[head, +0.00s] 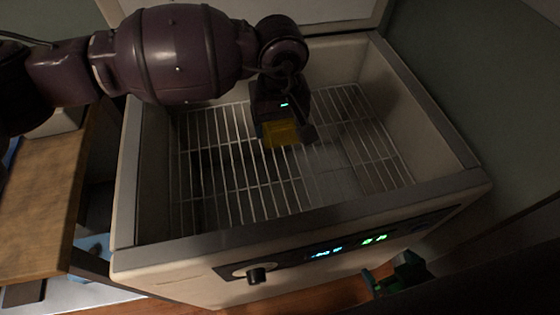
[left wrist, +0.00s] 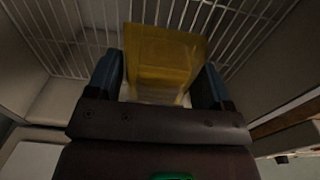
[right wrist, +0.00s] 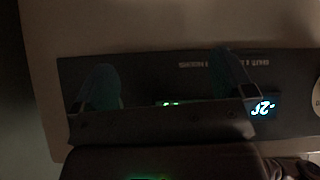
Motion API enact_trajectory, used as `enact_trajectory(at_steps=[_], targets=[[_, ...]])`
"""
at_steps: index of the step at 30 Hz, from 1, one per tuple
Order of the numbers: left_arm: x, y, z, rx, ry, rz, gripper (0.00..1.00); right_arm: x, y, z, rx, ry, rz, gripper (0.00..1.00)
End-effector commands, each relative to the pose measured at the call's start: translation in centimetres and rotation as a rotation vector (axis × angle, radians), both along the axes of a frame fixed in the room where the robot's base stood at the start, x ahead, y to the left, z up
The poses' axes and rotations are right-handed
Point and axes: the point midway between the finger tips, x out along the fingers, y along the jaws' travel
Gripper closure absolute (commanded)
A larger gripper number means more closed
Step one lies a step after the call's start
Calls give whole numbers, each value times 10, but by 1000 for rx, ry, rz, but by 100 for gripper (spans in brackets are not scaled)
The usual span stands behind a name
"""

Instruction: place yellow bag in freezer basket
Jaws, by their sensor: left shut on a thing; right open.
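My left gripper (head: 285,136) reaches down inside the open freezer (head: 150,245) in the head view. It is shut on the yellow bag (head: 281,132), which hangs over the white wire basket (head: 235,180). In the left wrist view the yellow bag (left wrist: 165,60) sits between the two fingers, with the basket wires (left wrist: 60,35) beyond it. I cannot tell whether the bag touches the wires. My right gripper (head: 390,275) is open and empty, low in front of the freezer's control panel. In the right wrist view its fingers (right wrist: 160,85) stand apart before that panel.
The freezer's grey rim (head: 300,222) surrounds the basket. The control panel (head: 345,245) has a knob and lit displays on the front. A wooden counter (head: 45,195) stands at the left. The basket's visible wires are bare around the bag.

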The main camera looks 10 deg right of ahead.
Motion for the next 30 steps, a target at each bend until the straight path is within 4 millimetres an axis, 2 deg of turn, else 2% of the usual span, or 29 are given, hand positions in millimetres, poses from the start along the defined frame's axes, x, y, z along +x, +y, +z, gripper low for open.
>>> enact_trajectory(at_steps=[1, 12, 16, 23, 30], targets=[[-1, 0, -19, 0, 13, 1, 52, -4, 0, -6, -4, 12, 3, 0], [-2, 0, -98, 1, 13, 3, 52, 2, 3, -7, -29, -8, 37, 0], [-1, 0, -113, 1, 10, 4, 52, 9, 5, -5, -35, -27, 50, 0], [0, 0, -123, 0, 6, 4, 52, 12, 6, -3, -40, -38, 57, 0], [-2, 0, -160, 1, 14, 5, 52, 7, 7, -11, -53, -25, 70, 0]])
